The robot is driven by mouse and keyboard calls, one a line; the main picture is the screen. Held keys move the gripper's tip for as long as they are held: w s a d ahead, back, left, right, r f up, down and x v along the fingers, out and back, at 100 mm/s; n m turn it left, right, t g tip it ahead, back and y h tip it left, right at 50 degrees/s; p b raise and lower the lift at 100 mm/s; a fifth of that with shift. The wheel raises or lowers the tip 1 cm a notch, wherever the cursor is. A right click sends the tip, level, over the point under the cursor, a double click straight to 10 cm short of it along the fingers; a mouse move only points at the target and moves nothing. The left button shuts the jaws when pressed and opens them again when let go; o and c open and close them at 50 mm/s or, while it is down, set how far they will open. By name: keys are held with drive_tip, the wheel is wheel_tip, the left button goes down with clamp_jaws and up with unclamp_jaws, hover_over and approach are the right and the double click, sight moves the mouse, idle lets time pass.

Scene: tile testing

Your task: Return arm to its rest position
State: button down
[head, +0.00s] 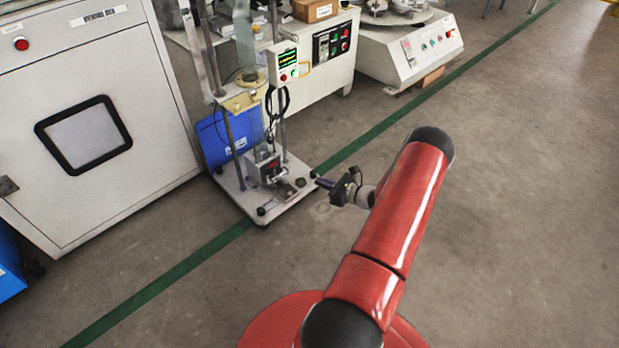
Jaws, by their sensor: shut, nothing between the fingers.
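My red arm (400,215) reaches up and forward from my red base at the bottom of the head view. My gripper (322,183) is small and dark and points left, out past the arm's far end. It is shut and holds nothing. Its tips are close to the right corner of the base plate of a test stand (232,186). I cannot tell whether they touch it or are only in front of it.
A large white cabinet (50,185) with a dark-framed window stands at the left. A blue panel (212,140) is behind the stand. White machines (405,50) line the back. A green floor line (170,283) runs diagonally. The floor at the right is clear.

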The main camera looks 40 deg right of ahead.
drive_tip(key=shift+v, duration=1.3)
drive_tip(key=w+a+r+n+g+y+p, duration=0.15)
drive_tip(key=a+r+n+g, duration=0.35)
drive_tip(key=a+r+n, duration=0.7)
drive_tip(key=a+r+n+g+y+p, duration=0.25)
drive_tip(key=a+r+n+g, duration=0.25)
drive_tip(key=a+r, duration=0.8)
drive_tip(key=s+a+r+n+h+p, duration=0.3)
drive_tip(key=s+r+n, duration=0.4)
drive_tip(key=s+r, duration=0.3)
drive_tip(key=s+a+r+n+h+p, duration=0.3)
drive_tip(key=s+a+r+n+h, duration=0.2)
drive_tip(key=s+r, duration=0.6)
wheel_tip(320, 180, up, 4)
drive_tip(key=a+n, duration=0.2)
drive_tip(key=n, duration=0.1)
drive_tip(key=shift+n+t+h, duration=0.3)
drive_tip(key=shift+a, duration=0.1)
